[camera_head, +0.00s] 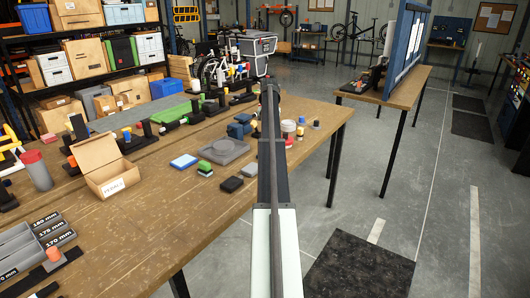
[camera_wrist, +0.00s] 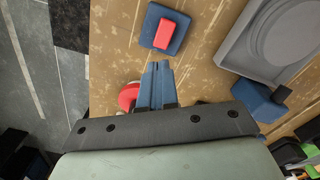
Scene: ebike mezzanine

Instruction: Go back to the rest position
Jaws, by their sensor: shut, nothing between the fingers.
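My gripper (camera_wrist: 157,68) shows in the wrist view with its two blue fingers together and nothing between them. It is over the wooden workbench (camera_wrist: 118,30), and the fingertips point toward a dark blue block with a red block (camera_wrist: 165,36) on top. The fingers look apart from these blocks. A red round piece (camera_wrist: 128,97) is partly hidden beside the fingers. In the head view my arm reaches forward over the right part of the workbench (camera_head: 150,215), and the fingertips cannot be made out there.
A grey round-recessed tray (camera_head: 223,151) and blue pieces (camera_head: 240,126) lie left of my arm. Small round pieces (camera_head: 288,126) stand right of it, near the bench edge. An open cardboard box (camera_head: 108,168) stands further left.

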